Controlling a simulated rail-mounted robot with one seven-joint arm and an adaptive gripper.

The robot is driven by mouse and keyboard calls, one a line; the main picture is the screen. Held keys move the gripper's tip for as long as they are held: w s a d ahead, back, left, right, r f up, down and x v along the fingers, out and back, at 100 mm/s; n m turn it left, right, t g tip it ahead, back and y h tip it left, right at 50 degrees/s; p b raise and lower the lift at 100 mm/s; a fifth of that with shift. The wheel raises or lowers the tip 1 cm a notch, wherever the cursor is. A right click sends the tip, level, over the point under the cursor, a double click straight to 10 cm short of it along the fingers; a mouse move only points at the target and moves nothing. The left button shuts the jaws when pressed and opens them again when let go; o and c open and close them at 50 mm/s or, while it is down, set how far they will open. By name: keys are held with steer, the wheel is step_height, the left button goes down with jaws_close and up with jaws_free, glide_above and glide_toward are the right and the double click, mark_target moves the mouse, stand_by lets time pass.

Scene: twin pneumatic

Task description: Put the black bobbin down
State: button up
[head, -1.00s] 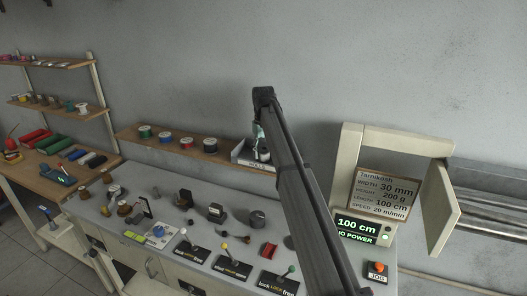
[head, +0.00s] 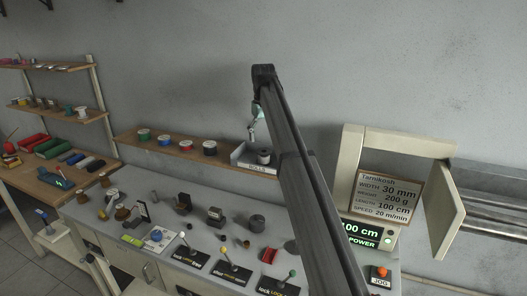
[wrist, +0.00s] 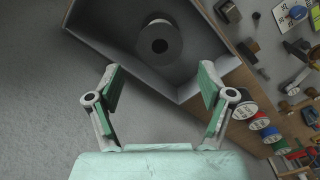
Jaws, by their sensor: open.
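The black bobbin (wrist: 160,42) stands in a grey open tray (wrist: 185,92) in the wrist view, apart from the tray walls as far as I can see. In the head view the bobbin (head: 264,157) shows in the same tray (head: 240,158) at the right end of the wall shelf. My gripper (wrist: 160,88) is open and empty, with its green-padded fingers spread apart and the bobbin beyond their tips. In the head view my gripper (head: 252,132) is small, above the tray and partly hidden by my arm.
Several coloured spools (head: 170,140) stand along the wooden shelf (head: 130,138) left of the tray. Below, the grey bench (head: 90,210) carries small parts and levers. A beige machine frame (head: 352,150) stands at right. The wall above the tray is clear.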

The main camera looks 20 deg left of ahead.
steer(key=shift+r+b, duration=0.4)
steer(key=shift+r, duration=1.7)
